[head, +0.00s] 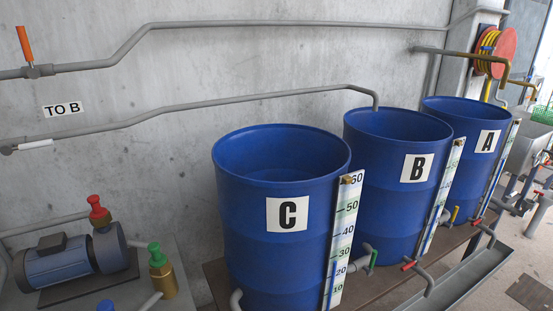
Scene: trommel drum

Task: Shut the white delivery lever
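The white delivery lever (34,145) is at the left edge of the head view, on the lower grey pipe (120,124) along the concrete wall. It lies about in line with that pipe, its free end pointing right. Its valve body is at the picture's left edge and partly cut off. A "TO B" label (62,109) is on the wall above it. The lower pipe runs right and bends down into the blue drum marked B (380,132). Neither of my grippers is in view.
An orange lever (25,45) stands nearly upright on the upper pipe (95,65). Below the white lever are a blue pump (60,262) and red-capped and green-capped fittings. Drum C (240,215) and drum A (465,125) flank drum B. The wall around the lever is clear.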

